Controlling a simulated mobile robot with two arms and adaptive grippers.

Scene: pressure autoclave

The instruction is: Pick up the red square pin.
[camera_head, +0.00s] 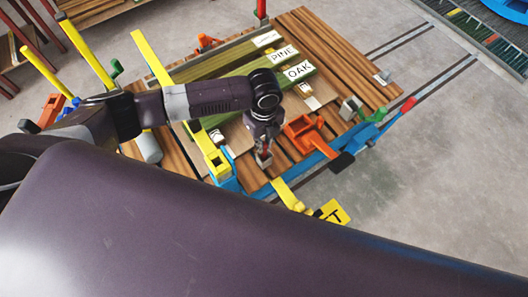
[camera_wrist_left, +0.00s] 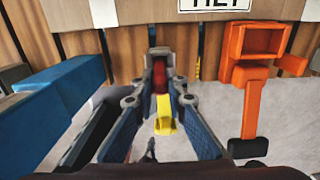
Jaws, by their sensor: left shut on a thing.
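My left gripper (camera_head: 263,157) is over the near edge of the wooden platform, pointing down. In the left wrist view its fingers (camera_wrist_left: 160,62) are closed around the red square pin (camera_wrist_left: 159,74), which shows between the fingertips. The fingers and grey fingertip pads hide much of the pin. In the head view only a small red patch shows at the fingertips. I cannot tell whether the pin is clear of the surface below. My right gripper is not in view.
An orange clamp (camera_head: 304,130) with a black-ended handle is just right of the left gripper. Boards labelled PINE (camera_head: 283,53) and OAK (camera_head: 298,70) lie on the platform (camera_head: 355,75). A blue rail (camera_head: 375,130) and yellow parts (camera_head: 216,158) line the near edge. Clear floor lies right.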

